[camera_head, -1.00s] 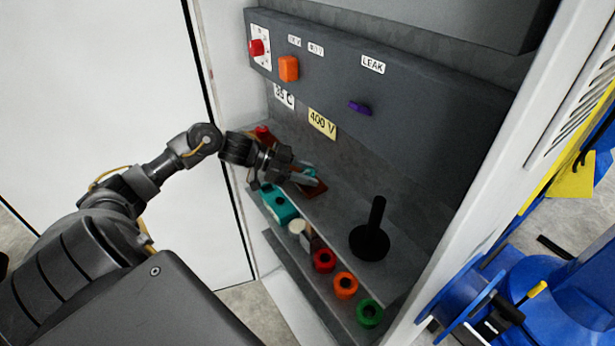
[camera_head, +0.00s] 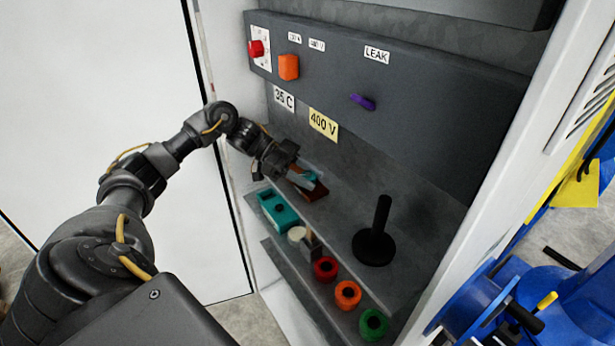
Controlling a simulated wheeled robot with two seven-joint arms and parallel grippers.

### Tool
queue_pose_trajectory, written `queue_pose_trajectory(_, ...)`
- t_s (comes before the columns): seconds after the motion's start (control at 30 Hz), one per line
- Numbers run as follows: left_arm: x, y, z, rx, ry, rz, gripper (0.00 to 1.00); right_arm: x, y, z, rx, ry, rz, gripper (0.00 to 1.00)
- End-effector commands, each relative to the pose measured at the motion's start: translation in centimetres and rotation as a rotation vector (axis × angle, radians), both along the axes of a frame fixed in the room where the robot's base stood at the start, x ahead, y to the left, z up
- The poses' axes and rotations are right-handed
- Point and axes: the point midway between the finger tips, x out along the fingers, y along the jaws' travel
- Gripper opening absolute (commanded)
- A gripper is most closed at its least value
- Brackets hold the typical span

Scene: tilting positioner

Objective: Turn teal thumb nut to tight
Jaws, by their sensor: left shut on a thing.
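The teal thumb nut (camera_head: 312,175) shows as a small teal patch at the fingertips of my left gripper (camera_head: 303,181), on the upper shelf of the cabinet. A reddish-brown plate-like part (camera_head: 319,192) lies under and beside it, mostly covered by the gripper. My left gripper points down and to the right, and its jaws are shut on the nut, largely hiding it. The nut's turn angle and any tight mark cannot be made out. My right gripper is not in view.
A black post on a round base (camera_head: 374,248) stands to the right on the shelf. A teal block (camera_head: 277,212) and red (camera_head: 325,269), orange (camera_head: 347,295) and green (camera_head: 373,324) rings line the front. A dark panel with knobs (camera_head: 430,95) overhangs behind.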

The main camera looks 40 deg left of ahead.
Motion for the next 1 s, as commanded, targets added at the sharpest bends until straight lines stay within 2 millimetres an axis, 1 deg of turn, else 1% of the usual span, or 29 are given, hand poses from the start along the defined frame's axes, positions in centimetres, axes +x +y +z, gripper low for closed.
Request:
queue_pose_trajectory(0.2, 0.0, 0.0, 0.0, 0.000, 0.000, 0.001, 0.15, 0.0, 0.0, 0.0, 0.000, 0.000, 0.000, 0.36)
queue_pose_trajectory(0.23, 0.0, 0.0, 0.0, 0.000, 0.000, 0.001, 0.42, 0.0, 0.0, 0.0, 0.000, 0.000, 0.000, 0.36)
queue_pose_trajectory(0.37, 0.0, 0.0, 0.0, 0.000, 0.000, 0.001, 0.59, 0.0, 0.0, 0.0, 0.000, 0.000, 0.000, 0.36)
queue_pose_trajectory(0.63, 0.0, 0.0, 0.0, 0.000, 0.000, 0.001, 0.59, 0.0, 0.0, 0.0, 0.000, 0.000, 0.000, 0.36)
queue_pose_trajectory(0.77, -0.1, 0.8, 0.1, 0.002, -0.003, 0.002, 0.59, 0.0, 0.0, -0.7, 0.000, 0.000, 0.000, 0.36)
queue_pose_trajectory(0.87, -0.5, 2.2, 0.5, 0.003, -0.003, 0.004, 0.59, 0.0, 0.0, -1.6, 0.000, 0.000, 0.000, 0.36)
queue_pose_trajectory(1.0, -1.3, 5.1, 1.7, 0.002, -0.006, 0.006, 0.59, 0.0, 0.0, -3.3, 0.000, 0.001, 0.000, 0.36)
